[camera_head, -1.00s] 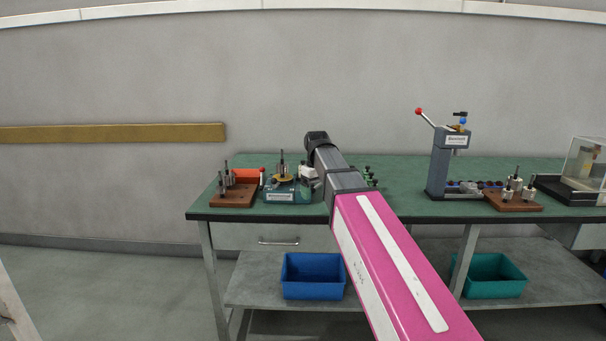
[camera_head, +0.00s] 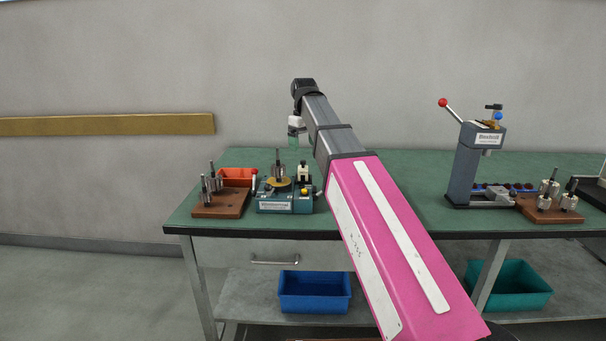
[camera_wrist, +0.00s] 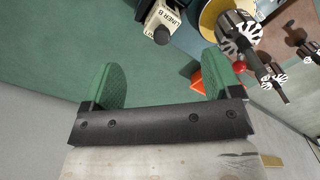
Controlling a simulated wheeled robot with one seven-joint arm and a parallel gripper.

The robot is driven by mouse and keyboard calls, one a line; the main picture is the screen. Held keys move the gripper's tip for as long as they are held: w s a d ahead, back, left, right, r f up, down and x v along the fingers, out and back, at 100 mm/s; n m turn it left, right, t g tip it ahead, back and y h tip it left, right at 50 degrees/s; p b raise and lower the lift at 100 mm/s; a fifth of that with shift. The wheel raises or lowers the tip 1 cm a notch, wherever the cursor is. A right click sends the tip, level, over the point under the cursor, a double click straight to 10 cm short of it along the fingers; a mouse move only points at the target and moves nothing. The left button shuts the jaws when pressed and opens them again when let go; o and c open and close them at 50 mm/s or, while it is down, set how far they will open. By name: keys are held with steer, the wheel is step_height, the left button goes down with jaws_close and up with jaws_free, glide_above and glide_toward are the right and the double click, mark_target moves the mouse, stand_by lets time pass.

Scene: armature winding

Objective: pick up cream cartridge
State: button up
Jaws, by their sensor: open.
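A cream cartridge (camera_head: 303,172) with a black top stands at the right end of the small teal winding machine (camera_head: 289,200) on the bench. In the wrist view the cream block (camera_wrist: 165,18), with partly readable black lettering and a dark round knob, lies at the top edge, cut off by the frame. My gripper (camera_head: 296,133) is above the machine, clear of the cartridge. In the wrist view its two green fingers (camera_wrist: 160,82) are wide apart with nothing between them. A metal armature (camera_wrist: 240,30) stands on the machine's yellow disc, right of the cartridge there.
A brown board (camera_head: 222,204) with metal armatures and an orange bin (camera_head: 237,176) are at the left. A grey lever press (camera_head: 475,160) and another brown board (camera_head: 550,209) stand at the right. Bare green bench top (camera_head: 410,165) lies between. Blue and teal bins sit below.

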mark_target(303, 165)
step_height(303, 165, down, 11)
steer(key=shift+a+r, duration=0.15)
stand_by(0.5)
steer(key=c, duration=1)
steer(key=shift+o, duration=0.2)
steer(key=shift+r, duration=0.15)
step_height(303, 165, up, 10)
steer(key=shift+f, duration=0.1)
